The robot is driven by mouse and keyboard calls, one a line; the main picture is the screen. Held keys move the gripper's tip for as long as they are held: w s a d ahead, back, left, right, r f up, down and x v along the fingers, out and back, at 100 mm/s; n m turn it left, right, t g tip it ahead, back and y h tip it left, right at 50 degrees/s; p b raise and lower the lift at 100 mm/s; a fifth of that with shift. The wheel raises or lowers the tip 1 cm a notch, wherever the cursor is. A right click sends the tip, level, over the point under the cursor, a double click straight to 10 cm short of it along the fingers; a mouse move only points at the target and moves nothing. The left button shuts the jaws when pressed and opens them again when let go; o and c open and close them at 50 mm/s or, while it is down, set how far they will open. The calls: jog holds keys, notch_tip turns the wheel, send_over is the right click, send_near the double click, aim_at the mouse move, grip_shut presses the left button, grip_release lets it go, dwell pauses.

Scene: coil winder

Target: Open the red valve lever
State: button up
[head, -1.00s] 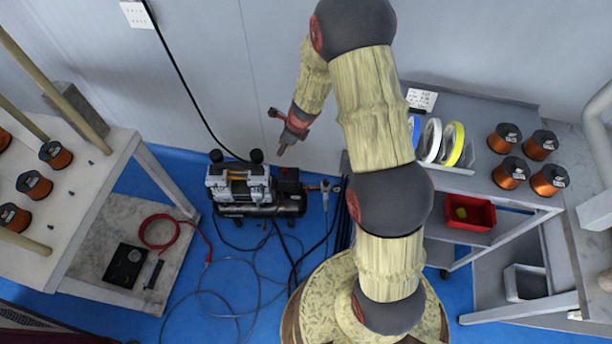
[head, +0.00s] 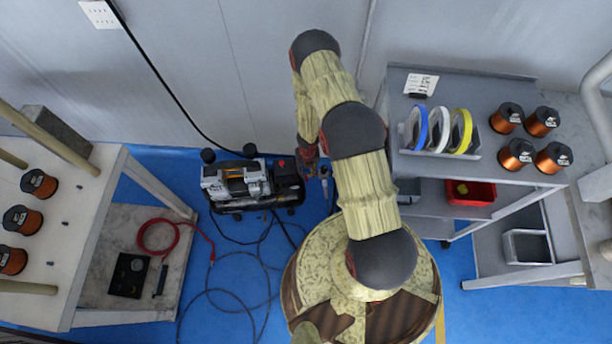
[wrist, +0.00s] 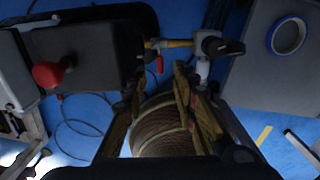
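The air compressor (head: 236,184) stands on the blue floor by the wall. In the wrist view, a brass fitting (wrist: 178,43) leaves its dark right end. A small red piece (wrist: 159,64), which looks like the valve lever, hangs below this fitting. The fitting runs right to a pale regulator (wrist: 203,70) with a black knob. My gripper (wrist: 157,88) is open and empty, its fingertips pointing toward the fitting, with the red piece between them in the picture. I cannot tell how far away it is. In the head view my gripper (head: 312,170) is beside the compressor's right end, and the lever cannot be made out.
A red round knob (wrist: 48,75) sits on the compressor's dark box. Hoses (head: 235,290) lie on the floor. A grey shelf cart (head: 470,85) with tape rolls and copper spools stands right, close to my arm. A white bench (head: 95,205) stands left.

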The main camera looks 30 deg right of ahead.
notch_tip(320, 180, down, 6)
jog(key=shift+b, duration=1.1)
jog(key=shift+c, duration=1.2)
jog(key=c, duration=0.4)
grip_shut()
